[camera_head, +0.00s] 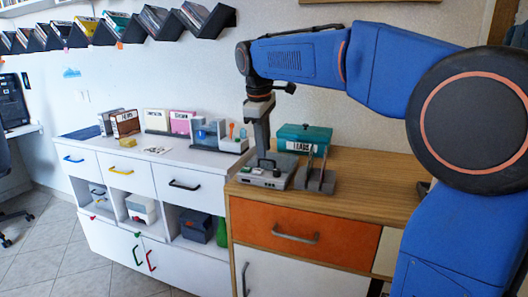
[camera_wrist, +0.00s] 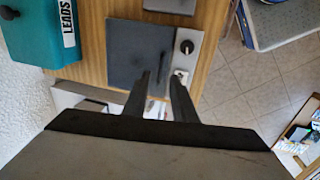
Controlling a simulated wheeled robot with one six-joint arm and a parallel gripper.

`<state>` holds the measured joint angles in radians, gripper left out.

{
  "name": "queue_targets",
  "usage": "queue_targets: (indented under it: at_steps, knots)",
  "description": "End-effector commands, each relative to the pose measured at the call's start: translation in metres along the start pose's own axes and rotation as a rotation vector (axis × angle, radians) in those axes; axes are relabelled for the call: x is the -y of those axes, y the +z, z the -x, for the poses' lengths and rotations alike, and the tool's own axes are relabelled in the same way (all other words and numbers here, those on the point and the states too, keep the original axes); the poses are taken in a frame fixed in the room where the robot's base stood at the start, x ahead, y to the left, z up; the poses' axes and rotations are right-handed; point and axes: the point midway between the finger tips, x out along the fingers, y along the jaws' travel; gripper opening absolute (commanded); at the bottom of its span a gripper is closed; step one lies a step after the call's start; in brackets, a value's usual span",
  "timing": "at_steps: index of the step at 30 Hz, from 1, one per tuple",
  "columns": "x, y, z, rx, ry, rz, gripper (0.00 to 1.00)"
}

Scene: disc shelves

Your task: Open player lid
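The player (camera_head: 262,178) is a low grey box on the wooden cabinet top, near its left end. In the wrist view its dark, flat lid (camera_wrist: 130,48) lies level with the body and looks shut. A round black knob (camera_wrist: 187,46) and a small white button (camera_wrist: 181,74) sit on the lighter strip beside the lid. My gripper (camera_head: 266,162) points down just over the player. In the wrist view its two dark fingers (camera_wrist: 162,76) are apart with nothing seen between them, over the lid's edge near the button. Whether they touch the player cannot be told.
A teal box labelled LEADS (camera_head: 304,138) stands behind the player; a grey stand with upright prongs (camera_head: 318,182) is close at its right. A white counter (camera_head: 165,150) with boxes and containers adjoins at left. The wooden top (camera_head: 375,180) is clear farther right.

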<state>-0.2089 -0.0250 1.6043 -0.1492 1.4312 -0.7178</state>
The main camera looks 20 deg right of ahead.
Motion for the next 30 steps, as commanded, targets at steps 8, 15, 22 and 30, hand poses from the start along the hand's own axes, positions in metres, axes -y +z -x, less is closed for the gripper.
queue_targets:
  at_steps: [8, 15, 22, 30]
  knots:
    - [0.000, 0.000, -0.021, 0.001, 0.000, 0.000, 0.25]
    - [0.000, 0.000, -0.023, 0.000, 0.000, 0.000, 0.25]
    - [0.000, 0.000, -0.023, 0.000, 0.000, 0.000, 0.00]
    - [0.000, 0.000, -0.023, 0.000, 0.000, 0.000, 0.00]
